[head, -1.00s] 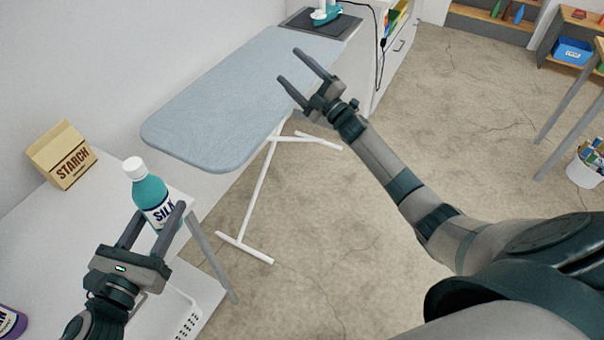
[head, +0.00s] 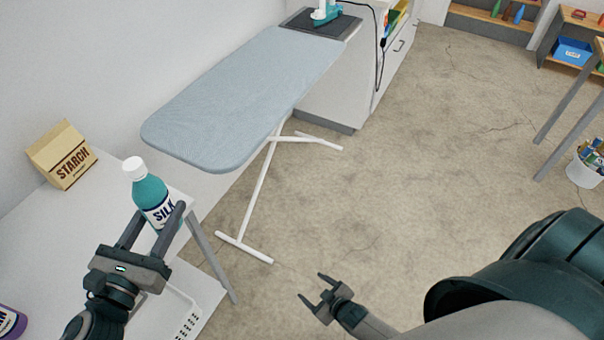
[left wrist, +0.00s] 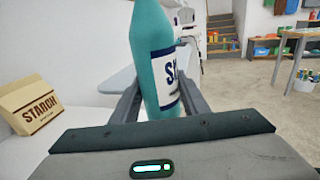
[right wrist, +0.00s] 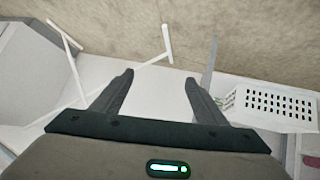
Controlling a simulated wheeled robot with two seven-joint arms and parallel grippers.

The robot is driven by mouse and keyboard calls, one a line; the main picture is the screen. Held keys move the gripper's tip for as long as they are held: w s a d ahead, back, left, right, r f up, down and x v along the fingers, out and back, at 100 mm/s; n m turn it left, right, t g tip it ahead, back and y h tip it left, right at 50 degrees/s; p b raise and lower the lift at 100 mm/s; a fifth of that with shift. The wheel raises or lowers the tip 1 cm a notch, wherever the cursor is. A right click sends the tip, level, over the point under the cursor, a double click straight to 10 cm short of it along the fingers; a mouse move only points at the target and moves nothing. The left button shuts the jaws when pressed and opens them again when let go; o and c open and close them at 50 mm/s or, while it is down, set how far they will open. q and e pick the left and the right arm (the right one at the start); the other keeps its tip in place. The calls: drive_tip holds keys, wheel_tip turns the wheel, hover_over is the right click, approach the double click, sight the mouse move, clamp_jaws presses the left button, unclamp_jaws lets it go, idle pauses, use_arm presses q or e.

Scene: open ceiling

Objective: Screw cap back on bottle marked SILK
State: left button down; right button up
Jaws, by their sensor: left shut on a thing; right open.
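The teal bottle marked SILK (head: 150,191) stands at the right edge of the white table, with a white cap (head: 134,168) on its top. Whether the cap is tight cannot be told. My left gripper (head: 158,212) is shut on the bottle's lower body. In the left wrist view the bottle (left wrist: 152,60) is between the fingers and its top is cut off. My right gripper (head: 312,286) is open and empty, low at the bottom of the head view, right of the table and apart from the bottle. Its spread fingers show in the right wrist view (right wrist: 160,78).
A STARCH box (head: 62,155) stands behind the bottle on the white table (head: 50,230). A white basket (head: 185,312) is near the table's front edge, and a purple bottle (head: 12,322) is at far left. An ironing board (head: 240,100) stands beyond.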

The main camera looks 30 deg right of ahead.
drive_tip(key=s+a+f+m+g, duration=0.1)
drive_tip(key=s+a+f, duration=0.2)
drive_tip(key=s, duration=0.3)
drive_tip(key=s+a+f+g, duration=0.1)
drive_tip(key=s+a+f, duration=0.1)
drive_tip(key=s+a, duration=0.2)
drive_tip(key=s, duration=0.3)
drive_tip(key=shift+a+f+m+g+y, duration=0.3)
drive_tip(key=shift+a+f+m, duration=0.1)
use_arm(q)
drive_tip(key=shift+r, duration=0.1)
drive_tip(key=shift+w+r+y, duration=0.25)
drive_tip(key=shift+w+y, duration=0.05)
drive_tip(key=shift+w, duration=0.2)
drive_tip(key=w+a+r+n+t+y, duration=0.2)
drive_tip(key=w+n+t+y, duration=0.1)
drive_tip(key=w+n+y, duration=0.2)
drive_tip(key=w+y, duration=0.2)
drive_tip(key=w, duration=0.2)
drive_tip(key=shift+w+a+r+n+t+p, duration=0.2)
drive_tip(key=shift+r+n+t+p, duration=0.1)
drive_tip(key=shift+t+p, duration=0.1)
use_arm(e)
drive_tip(key=s, duration=0.1)
drive_tip(key=s+d+f, duration=0.1)
drive_tip(key=shift+s+d+f+g, duration=0.15)
drive_tip(key=shift+s+g, duration=0.25)
drive_tip(key=shift+w, duration=0.1)
